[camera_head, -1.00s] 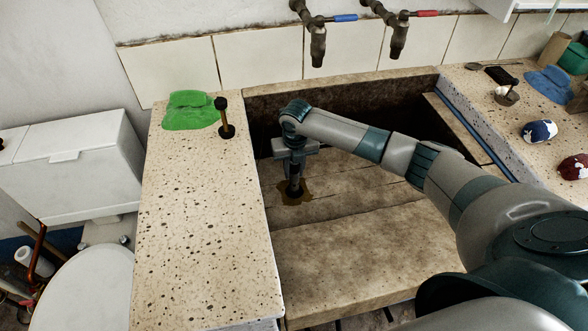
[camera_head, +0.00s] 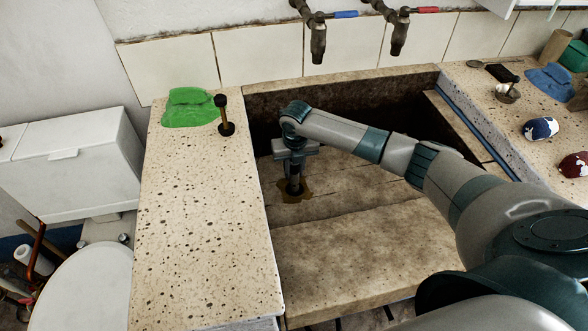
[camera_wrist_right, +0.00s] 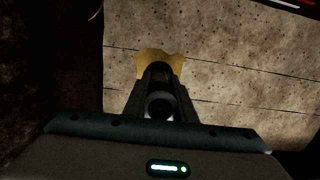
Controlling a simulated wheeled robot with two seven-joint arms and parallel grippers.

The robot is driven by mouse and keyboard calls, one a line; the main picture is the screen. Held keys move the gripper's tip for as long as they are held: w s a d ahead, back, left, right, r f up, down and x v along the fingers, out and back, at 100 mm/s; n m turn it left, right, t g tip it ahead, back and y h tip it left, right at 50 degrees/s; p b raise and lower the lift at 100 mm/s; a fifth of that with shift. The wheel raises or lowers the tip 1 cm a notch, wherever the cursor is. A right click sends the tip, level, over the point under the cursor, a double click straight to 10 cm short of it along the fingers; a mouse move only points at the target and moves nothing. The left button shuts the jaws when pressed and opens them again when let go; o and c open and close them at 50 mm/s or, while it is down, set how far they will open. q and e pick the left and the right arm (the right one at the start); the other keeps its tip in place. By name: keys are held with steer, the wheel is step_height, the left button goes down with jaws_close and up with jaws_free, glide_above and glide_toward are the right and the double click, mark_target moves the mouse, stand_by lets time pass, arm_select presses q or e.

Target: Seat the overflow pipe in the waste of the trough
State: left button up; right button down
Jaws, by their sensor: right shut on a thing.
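My left gripper is not in view.
A speckled ledge (camera_head: 205,220) on the left holds a green cloth (camera_head: 190,108) and a plunger-like tool (camera_head: 225,120). Two taps (camera_head: 318,42) (camera_head: 400,38) hang above the back wall. The right ledge holds a blue cloth (camera_head: 550,80) and several small items.

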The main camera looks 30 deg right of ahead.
steer(key=shift+f, duration=0.15)
steer(key=c, duration=0.6)
jaws_free()
